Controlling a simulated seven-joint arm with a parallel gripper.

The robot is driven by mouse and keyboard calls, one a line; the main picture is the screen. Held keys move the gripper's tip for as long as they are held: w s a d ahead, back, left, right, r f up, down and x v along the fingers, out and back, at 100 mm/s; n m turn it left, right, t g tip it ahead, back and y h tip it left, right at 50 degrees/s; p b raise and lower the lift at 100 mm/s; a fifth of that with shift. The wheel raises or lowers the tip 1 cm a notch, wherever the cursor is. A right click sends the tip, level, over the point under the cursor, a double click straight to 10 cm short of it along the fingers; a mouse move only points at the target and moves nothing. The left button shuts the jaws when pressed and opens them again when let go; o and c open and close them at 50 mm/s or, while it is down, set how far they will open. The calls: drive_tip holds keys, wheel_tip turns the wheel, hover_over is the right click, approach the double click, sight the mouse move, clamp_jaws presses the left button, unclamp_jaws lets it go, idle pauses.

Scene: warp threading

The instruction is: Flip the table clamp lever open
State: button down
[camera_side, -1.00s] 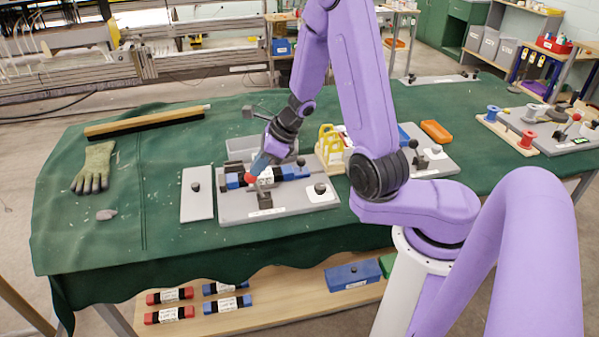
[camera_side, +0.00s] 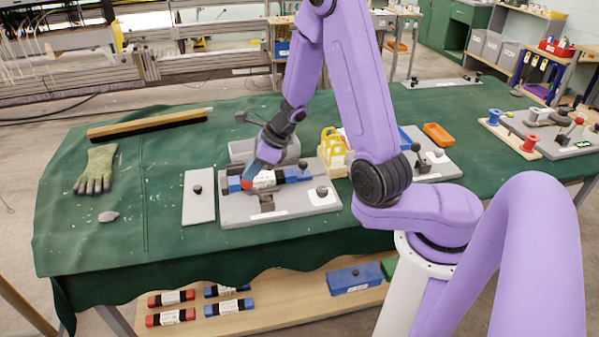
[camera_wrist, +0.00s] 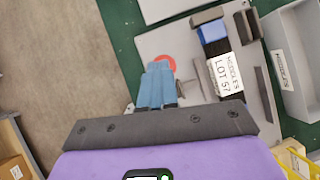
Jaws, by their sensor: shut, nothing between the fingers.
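The table clamp sits on the light grey base plate (camera_side: 300,205) on the green table, with a dark block (camera_side: 267,203) at the plate's front. The lever's red knob (camera_side: 247,184) shows just below my gripper (camera_side: 251,172). In the wrist view, the knob is a red disc (camera_wrist: 166,62) partly covered by my blue fingertips (camera_wrist: 159,68), which are at it and seem to touch it. My fingers are together, with nothing between them. A blue and black bundle with a white "HEDDLES LOT 57" label (camera_wrist: 225,75) lies on the plate beside the lever. The lever's arm is mostly hidden.
A grey bin (camera_side: 242,150) stands behind the plate. A flat grey plate (camera_side: 199,197) with a black knob lies to the left. A yellow rack (camera_side: 331,150) stands close on the right. The green table (camera_side: 150,235) is clear at the front left.

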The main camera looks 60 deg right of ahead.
drive_tip(key=shift+r, duration=0.1)
drive_tip(key=s+d+r, duration=0.1)
drive_tip(key=s+r, duration=0.3)
drive_tip(key=r, duration=0.8)
drive_tip(key=shift+r, duration=0.2)
drive_tip(key=shift+a, duration=0.1)
